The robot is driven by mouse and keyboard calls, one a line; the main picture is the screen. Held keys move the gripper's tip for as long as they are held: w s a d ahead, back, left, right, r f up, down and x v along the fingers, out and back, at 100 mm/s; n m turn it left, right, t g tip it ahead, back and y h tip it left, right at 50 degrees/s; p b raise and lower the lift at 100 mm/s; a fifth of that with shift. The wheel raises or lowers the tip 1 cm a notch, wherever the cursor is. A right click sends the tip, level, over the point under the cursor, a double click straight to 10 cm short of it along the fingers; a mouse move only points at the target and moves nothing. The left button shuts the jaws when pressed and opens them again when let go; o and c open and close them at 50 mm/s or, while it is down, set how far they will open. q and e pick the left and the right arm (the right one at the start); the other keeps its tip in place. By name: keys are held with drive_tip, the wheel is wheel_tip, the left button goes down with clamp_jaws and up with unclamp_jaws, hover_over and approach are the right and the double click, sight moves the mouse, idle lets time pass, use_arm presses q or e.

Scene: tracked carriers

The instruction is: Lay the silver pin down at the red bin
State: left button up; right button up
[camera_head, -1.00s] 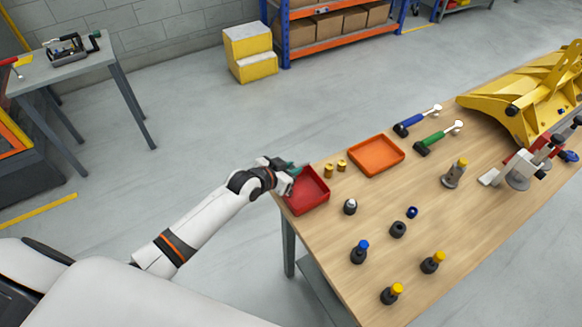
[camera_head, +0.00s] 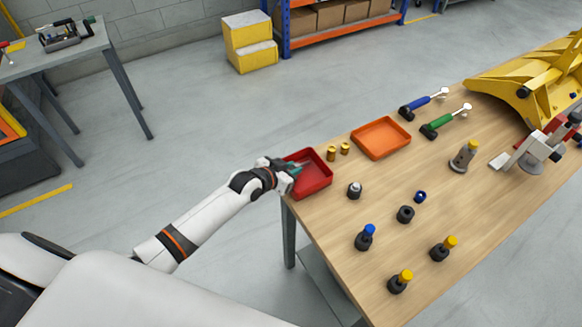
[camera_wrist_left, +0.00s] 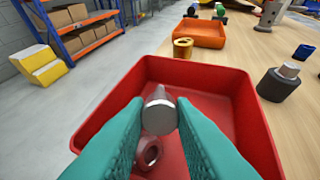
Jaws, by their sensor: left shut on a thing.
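The red bin (camera_head: 318,184) sits at the near left corner of the wooden table, and its walls fill much of the left wrist view (camera_wrist_left: 245,110). My left gripper (camera_head: 295,169) is over the bin's left side. Its teal fingers (camera_wrist_left: 160,122) are shut on the silver pin (camera_wrist_left: 159,112), whose round end faces the wrist camera. The pin is inside the outline of the bin; whether it touches the floor I cannot tell. The right gripper is not in view.
Several capped dark pieces (camera_head: 365,237) stand nearer. Hammer-like tools (camera_head: 445,121) lie farther back.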

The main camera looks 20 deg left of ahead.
use_arm(q)
drive_tip(key=shift+f, duration=0.15)
drive_tip(key=o, duration=1)
drive_tip(key=shift+o, duration=0.2)
drive_tip(key=v, duration=1.2)
drive_tip(key=shift+b, duration=0.45)
drive_tip(key=s+a+f+n+g+y+b, duration=0.15)
drive_tip(key=s+f, duration=0.25)
drive_tip(key=f, duration=0.6)
drive_tip(key=s+a+f+g+y, duration=0.1)
drive_tip(key=s+a+f, duration=0.15)
drive_tip(key=f, duration=0.65)
drive_tip(key=s+a+f+n+g+y+b, duration=0.15)
drive_tip(key=s+f, duration=0.25)
drive_tip(key=f, duration=0.6)
drive_tip(key=s+d+f+g, duration=0.2)
drive_tip(key=s+f, duration=0.4)
drive_tip(key=s, duration=0.3)
drive_tip(key=s+d+f+m+g+b, duration=0.1)
drive_tip(key=s+d+f+g, duration=0.1)
drive_tip(key=s+f, duration=0.4)
drive_tip(key=s+d+f+g, duration=0.2)
drive_tip(key=s+f, duration=0.5)
drive_tip(key=s, duration=0.7)
drive_tip(key=shift+s+d+b, duration=0.25)
drive_tip(key=shift+b, duration=0.1)
